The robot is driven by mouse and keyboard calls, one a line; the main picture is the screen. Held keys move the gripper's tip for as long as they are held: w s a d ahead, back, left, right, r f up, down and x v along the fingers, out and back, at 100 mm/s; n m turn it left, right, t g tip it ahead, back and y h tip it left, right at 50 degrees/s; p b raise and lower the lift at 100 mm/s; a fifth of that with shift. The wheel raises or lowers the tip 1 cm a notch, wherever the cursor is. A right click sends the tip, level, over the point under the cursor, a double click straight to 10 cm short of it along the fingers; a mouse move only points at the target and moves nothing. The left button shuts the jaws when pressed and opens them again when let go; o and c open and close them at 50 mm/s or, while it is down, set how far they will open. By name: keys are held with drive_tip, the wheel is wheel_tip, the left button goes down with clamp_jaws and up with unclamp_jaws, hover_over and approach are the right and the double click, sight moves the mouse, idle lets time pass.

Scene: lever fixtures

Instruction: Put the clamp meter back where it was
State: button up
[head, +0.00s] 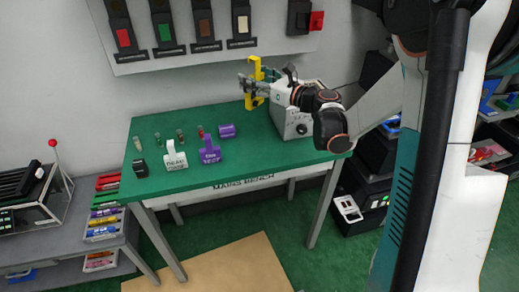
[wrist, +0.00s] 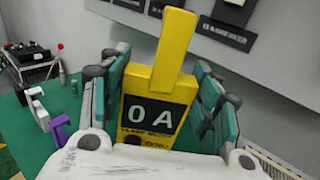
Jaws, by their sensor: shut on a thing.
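The yellow clamp meter (wrist: 160,85), with a dark display reading "0 A", stands between the finger pads of my gripper (wrist: 165,100) in the wrist view. My gripper is shut on it. In the head view the clamp meter (head: 254,80) is upright at my gripper (head: 256,86), over the back right part of the green bench (head: 270,155). Whether its lower end touches anything is hidden. No marked place for the meter can be made out.
A breaker panel (head: 185,30) is on the wall. The bench's front middle is clear.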

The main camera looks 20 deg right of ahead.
sight(257, 75)
drive_tip(key=shift+s+d+r+n+g+y, duration=0.25)
drive_tip(key=shift+s+r+n+g+y, duration=0.25)
drive_tip(key=shift+s+y, duration=0.1)
drive_tip(key=shift+s+d+r+n+g+y, duration=0.2)
drive_tip(key=shift+s+r+n+g+y, duration=0.2)
drive_tip(key=shift+s+r+y, duration=0.15)
drive_tip(key=shift+s+f, duration=0.1)
drive_tip(key=shift+f, duration=0.2)
wheel_tip(257, 75, down, 19)
drive_tip(key=b, duration=0.7)
drive_tip(key=shift+f, duration=0.15)
drive_tip(key=shift+f, duration=0.2)
drive_tip(key=o, duration=1.3)
drive_tip(key=shift+r, duration=0.15)
drive_tip(key=p+v, duration=0.3)
drive_tip(key=v, duration=0.9)
drive_tip(key=shift+r, duration=0.2)
